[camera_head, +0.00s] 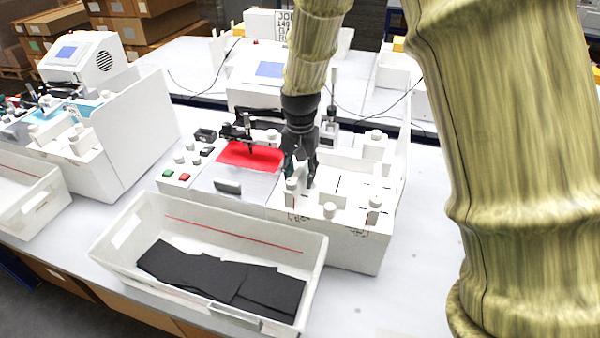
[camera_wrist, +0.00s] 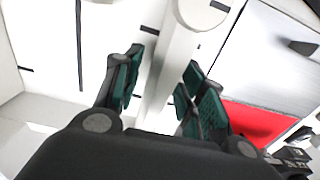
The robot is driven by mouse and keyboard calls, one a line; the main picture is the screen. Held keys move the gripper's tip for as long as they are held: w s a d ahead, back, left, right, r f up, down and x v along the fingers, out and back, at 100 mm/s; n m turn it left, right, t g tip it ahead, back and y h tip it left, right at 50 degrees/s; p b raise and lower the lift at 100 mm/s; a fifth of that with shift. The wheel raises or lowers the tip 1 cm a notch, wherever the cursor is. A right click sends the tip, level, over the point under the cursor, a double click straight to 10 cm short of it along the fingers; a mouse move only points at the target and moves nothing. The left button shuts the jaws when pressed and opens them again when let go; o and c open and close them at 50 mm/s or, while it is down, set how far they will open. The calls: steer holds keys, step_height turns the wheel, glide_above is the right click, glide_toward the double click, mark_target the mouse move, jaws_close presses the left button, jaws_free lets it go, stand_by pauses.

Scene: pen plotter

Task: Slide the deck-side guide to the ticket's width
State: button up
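My gripper (camera_head: 302,170) points down over the white feeder block at the right of the plotter. In the wrist view its two green-padded fingers stand apart, one on each side of a white bar-like guide (camera_wrist: 172,62) with a round knob at its upper end. The gripper is open; I cannot tell whether a pad touches the bar. I cannot make out the ticket with certainty. My fingers partly hide the guide in the head view.
A white bin (camera_head: 125,236) with dark flat sheets (camera_head: 222,277) stands in front of the plotter. Round-topped white posts, one of them a front post (camera_head: 330,211), rise around the gripper. Green and red buttons (camera_head: 176,175) lie left. A tall white panel stands at the block's right.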

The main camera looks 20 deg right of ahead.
jaws_close()
steer(key=shift+s+d+r+p, duration=0.1)
steer(key=shift+s+d+p, duration=0.15)
steer(key=shift+p, duration=0.1)
steer(key=shift+s+d, duration=0.1)
steer(key=shift+d, duration=0.2)
steer(key=shift+o, duration=1.2)
jaws_free()
